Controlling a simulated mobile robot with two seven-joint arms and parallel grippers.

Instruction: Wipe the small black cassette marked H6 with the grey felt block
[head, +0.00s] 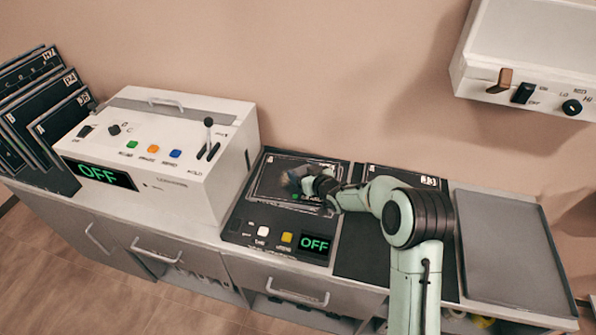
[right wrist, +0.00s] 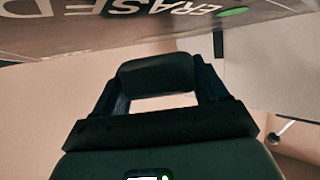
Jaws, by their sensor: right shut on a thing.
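My right gripper (head: 308,184) reaches in from the right, over the black unit with the OFF display (head: 262,225). In the right wrist view its two fingers (right wrist: 160,100) are shut on a dark grey block (right wrist: 157,74), which looks like the felt block. The block is close to a dark surface bearing the word ERASED (right wrist: 130,8) and a green light; I cannot tell whether they touch. No label H6 can be read. Black cassettes (head: 62,118) stand at the left, and a black plate (head: 372,240) with a small white label lies right of the unit. My left gripper is not in view.
A white box (head: 165,145) with an OFF display, coloured buttons and a lever stands left of the black unit. An empty grey tray (head: 508,245) lies at the right end of the counter. A white wall unit (head: 525,55) with switches hangs above right.

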